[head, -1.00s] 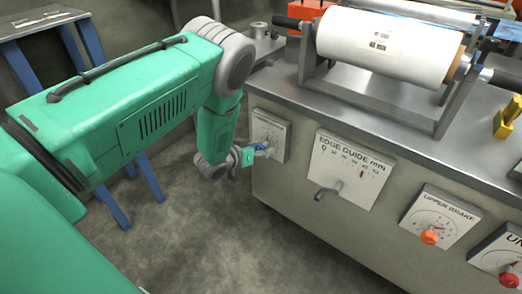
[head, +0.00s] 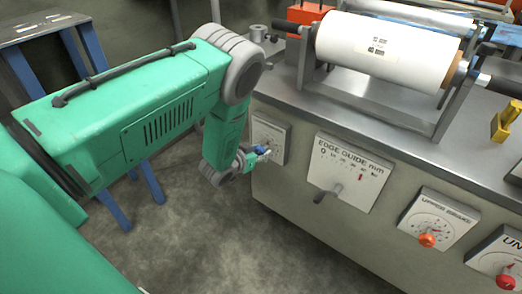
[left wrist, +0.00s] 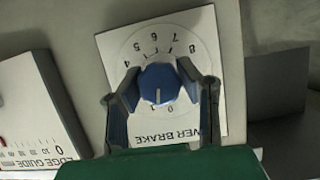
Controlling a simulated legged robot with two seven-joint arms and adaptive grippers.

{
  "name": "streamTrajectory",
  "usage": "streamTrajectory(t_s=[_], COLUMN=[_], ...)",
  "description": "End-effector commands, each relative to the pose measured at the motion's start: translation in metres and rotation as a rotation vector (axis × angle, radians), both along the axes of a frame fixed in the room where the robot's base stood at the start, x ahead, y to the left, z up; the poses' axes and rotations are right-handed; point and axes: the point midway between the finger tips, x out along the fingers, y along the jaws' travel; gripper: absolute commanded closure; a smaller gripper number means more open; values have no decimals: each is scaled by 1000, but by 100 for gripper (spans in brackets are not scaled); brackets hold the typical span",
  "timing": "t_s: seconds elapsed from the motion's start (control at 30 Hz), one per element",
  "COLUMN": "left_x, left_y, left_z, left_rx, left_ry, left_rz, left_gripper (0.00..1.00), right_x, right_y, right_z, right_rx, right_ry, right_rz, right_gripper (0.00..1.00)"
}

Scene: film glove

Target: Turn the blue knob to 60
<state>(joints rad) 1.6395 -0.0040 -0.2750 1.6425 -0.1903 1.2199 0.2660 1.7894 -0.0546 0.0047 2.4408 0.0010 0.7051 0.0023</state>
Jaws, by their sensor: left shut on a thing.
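The blue knob (left wrist: 159,85) sits at the middle of a white dial plate (left wrist: 200,50) with single digits up to 8, upside down in the left wrist view. Its label reads "...WER BRAKE", partly hidden by a finger. The knob's pale mark points down, near 0 and 1. My left gripper (left wrist: 160,92) has a finger on each side of the knob and is shut on it. In the head view my left gripper (head: 250,158) is at the leftmost dial plate (head: 270,135), with a bit of blue knob (head: 262,150) showing. My right gripper is not in view.
The edge guide panel (head: 348,172) with its grey handle (head: 325,195) is just right of the gripper. Farther right are the upper brake's orange knob (head: 427,240) and a red knob (head: 507,281). A white roll (head: 385,50) lies on the machine top. Open floor lies below the gripper.

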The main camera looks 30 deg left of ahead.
Motion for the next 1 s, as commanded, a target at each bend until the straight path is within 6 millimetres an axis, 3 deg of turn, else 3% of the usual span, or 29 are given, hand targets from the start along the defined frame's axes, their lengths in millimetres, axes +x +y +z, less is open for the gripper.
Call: streamTrajectory(t_s=[0.6,1.0], left_x=[-1,-2], left_y=[-2,-2], left_z=[-3,-3], left_rx=[555,758], left_ry=[-41,-57], left_rz=[-2,-3], left_gripper=[99,99], right_x=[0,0], right_y=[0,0], right_z=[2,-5], right_rx=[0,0], right_ry=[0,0], right_rz=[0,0], right_gripper=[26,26])
